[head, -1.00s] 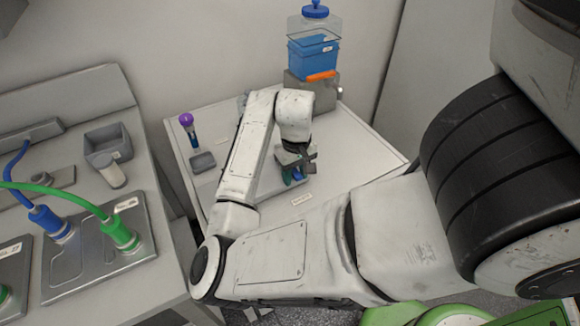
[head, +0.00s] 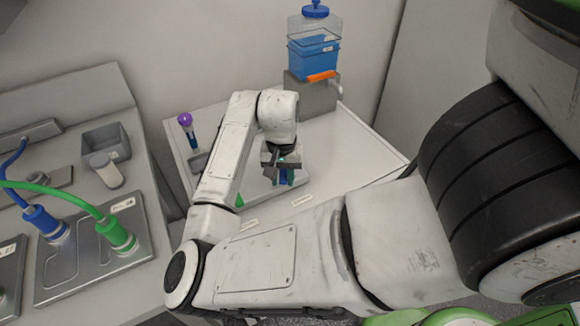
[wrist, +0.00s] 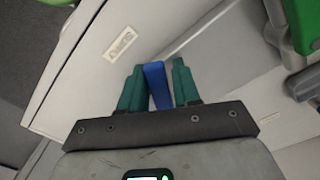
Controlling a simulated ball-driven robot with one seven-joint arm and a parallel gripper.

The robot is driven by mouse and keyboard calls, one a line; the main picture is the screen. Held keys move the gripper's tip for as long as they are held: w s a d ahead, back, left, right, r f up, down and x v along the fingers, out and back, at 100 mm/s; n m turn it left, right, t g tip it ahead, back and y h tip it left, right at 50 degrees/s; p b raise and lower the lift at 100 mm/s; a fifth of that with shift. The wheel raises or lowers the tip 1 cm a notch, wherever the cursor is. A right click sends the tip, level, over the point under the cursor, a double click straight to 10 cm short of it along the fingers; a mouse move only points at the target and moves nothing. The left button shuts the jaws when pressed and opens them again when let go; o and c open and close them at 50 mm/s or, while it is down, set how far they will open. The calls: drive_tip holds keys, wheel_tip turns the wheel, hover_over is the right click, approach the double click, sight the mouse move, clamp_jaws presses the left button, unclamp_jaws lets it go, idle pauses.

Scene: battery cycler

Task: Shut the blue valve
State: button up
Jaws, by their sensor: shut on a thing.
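The blue valve's handle (wrist: 158,85) is a flat blue bar standing between the two teal fingers of my gripper (wrist: 157,72) in the wrist view. My gripper is shut on it, with a finger along each side. In the head view my gripper (head: 284,175) is low over the white bench, and a little blue of the valve handle (head: 283,177) shows at the fingers. The valve's body and the line it sits on are hidden by my arm and gripper.
A green handle (wrist: 303,25) stands to the right in the wrist view. A blue-filled tank (head: 314,58) on a grey block stands at the bench's back. A purple-topped tube (head: 186,122) is left of my arm. The bench's right side is clear.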

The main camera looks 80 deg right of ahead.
sight(268, 180)
drive_tip(key=shift+w, duration=0.2)
drive_tip(key=shift+o, duration=1)
drive_tip(key=w+m, duration=0.1)
drive_tip(key=m, duration=0.1)
drive_tip(key=w+m+b, duration=0.1)
drive_tip(key=shift+w+d+m, duration=0.2)
drive_tip(key=shift+m, duration=0.2)
drive_tip(key=shift+w+m+b, duration=0.3)
drive_tip(key=shift+m, duration=0.3)
drive_tip(key=shift+c, duration=1)
drive_tip(key=shift+w+m, duration=0.2)
drive_tip(key=shift+m, duration=0.5)
drive_tip(key=shift+w+d+f+m+b, duration=0.1)
drive_tip(key=shift+w+d+m+b, duration=0.3)
drive_tip(key=shift+m, duration=0.5)
drive_tip(key=shift+w+d+m+b, duration=0.15)
drive_tip(key=shift+w+d+m, duration=0.1)
drive_tip(key=shift+m, duration=0.5)
drive_tip(key=shift+w+d+m+b, duration=0.15)
drive_tip(key=shift+w+d+m, duration=0.1)
drive_tip(key=shift+m, duration=0.5)
drive_tip(key=shift+w+d, duration=0.1)
drive_tip(key=shift+w, duration=0.05)
